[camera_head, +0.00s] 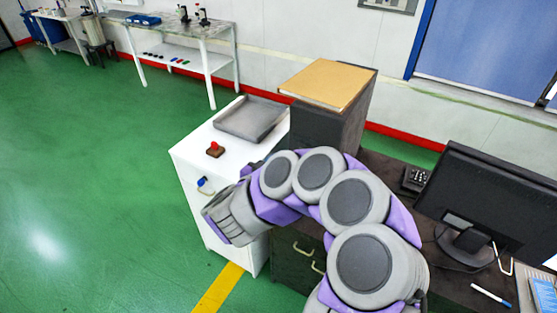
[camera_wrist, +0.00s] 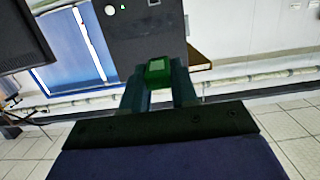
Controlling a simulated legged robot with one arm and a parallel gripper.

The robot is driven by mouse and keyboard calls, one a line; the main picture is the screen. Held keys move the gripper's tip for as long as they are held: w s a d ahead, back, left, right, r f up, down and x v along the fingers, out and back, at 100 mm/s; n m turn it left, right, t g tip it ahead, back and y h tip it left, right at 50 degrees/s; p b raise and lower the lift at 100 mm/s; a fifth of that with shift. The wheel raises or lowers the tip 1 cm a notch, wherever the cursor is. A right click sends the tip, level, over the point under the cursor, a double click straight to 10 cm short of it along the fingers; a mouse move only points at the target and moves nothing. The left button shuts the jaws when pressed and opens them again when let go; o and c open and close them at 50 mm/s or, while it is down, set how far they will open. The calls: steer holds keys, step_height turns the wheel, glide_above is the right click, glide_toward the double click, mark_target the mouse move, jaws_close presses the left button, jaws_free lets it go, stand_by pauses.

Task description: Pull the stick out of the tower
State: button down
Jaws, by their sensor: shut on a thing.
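In the wrist view my gripper (camera_wrist: 159,80) has its two dark fingers shut on a small green block-like piece (camera_wrist: 158,67), which looks like the end of the stick. Only its near end shows, so its length is hidden. A dark grey upright box (camera_wrist: 140,25), perhaps the tower, stands behind the piece in the picture. I cannot tell whether the piece touches it or is in it. In the head view a dark tower-like box (camera_head: 330,125) with a tan top stands behind my arm. My gripper is not clearly seen there.
In the head view a white cabinet (camera_head: 187,153) bears a grey tray (camera_head: 250,118) and a red button (camera_head: 214,148). A dark desk with a monitor (camera_head: 488,205) is at right. Green floor (camera_head: 80,170) is clear at left.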

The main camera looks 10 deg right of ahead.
steer(key=f+p+v, duration=0.1)
steer(key=v, duration=0.5)
steer(key=shift+p, duration=0.35)
stand_by(0.8)
steer(key=shift+s+a, duration=0.1)
stand_by(0.4)
